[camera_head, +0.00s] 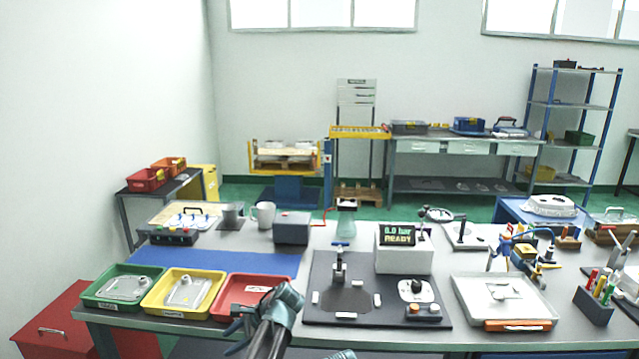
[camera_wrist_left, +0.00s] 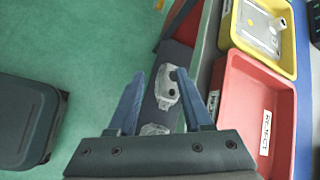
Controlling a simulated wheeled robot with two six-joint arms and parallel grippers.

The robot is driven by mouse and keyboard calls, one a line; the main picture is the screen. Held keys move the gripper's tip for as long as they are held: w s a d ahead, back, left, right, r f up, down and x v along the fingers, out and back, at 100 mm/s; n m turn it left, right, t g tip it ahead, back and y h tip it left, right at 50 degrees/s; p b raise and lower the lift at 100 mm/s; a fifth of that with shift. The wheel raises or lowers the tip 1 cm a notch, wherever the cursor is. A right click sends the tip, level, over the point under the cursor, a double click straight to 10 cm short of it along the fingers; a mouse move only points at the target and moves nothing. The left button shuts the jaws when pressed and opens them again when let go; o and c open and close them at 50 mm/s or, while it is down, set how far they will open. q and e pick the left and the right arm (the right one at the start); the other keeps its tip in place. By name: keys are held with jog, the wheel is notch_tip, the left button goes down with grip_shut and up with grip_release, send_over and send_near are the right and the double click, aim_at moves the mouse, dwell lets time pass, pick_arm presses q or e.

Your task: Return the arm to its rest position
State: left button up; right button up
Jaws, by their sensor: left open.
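My left gripper (camera_head: 238,322) is in front of the table's front edge, by the red tray (camera_head: 222,312). Its two blue fingers also show in the left wrist view (camera_wrist_left: 160,78), spread apart. Below and between them, a grey metal casting (camera_wrist_left: 167,88) lies on a dark narrow surface beside the table. A second pale part (camera_wrist_left: 154,129) is partly hidden by the gripper. I see no contact between the fingers and either part. The red tray (camera_wrist_left: 254,88) looks empty in the wrist view. My right gripper does not show.
A green tray (camera_head: 88,301) and a yellow tray (camera_head: 151,309) hold castings left of the red one. A dark fixture board (camera_head: 325,316) and a gauge box (camera_head: 403,262) stand to the right. A red cabinet (camera_head: 42,322) is at lower left. Green floor (camera_wrist_left: 70,40) lies beside the table.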

pick_arm(q)
jog(key=s+d+n+h+p, duration=0.2)
jog(key=s+d+n+h, duration=0.1)
jog(key=s+d, duration=0.5)
jog(key=s+d+f+n+g+h+p, duration=0.1)
jog(key=s+d+n+h, duration=0.3)
jog(key=s, duration=0.9)
jog(key=d+n+p, duration=0.1)
jog(key=d+n, duration=0.1)
jog(key=d, duration=0.2)
jog(key=shift+s+d+f+h, duration=0.2)
jog(key=shift+s+d+h, duration=0.1)
jog(key=shift+d, duration=0.1)
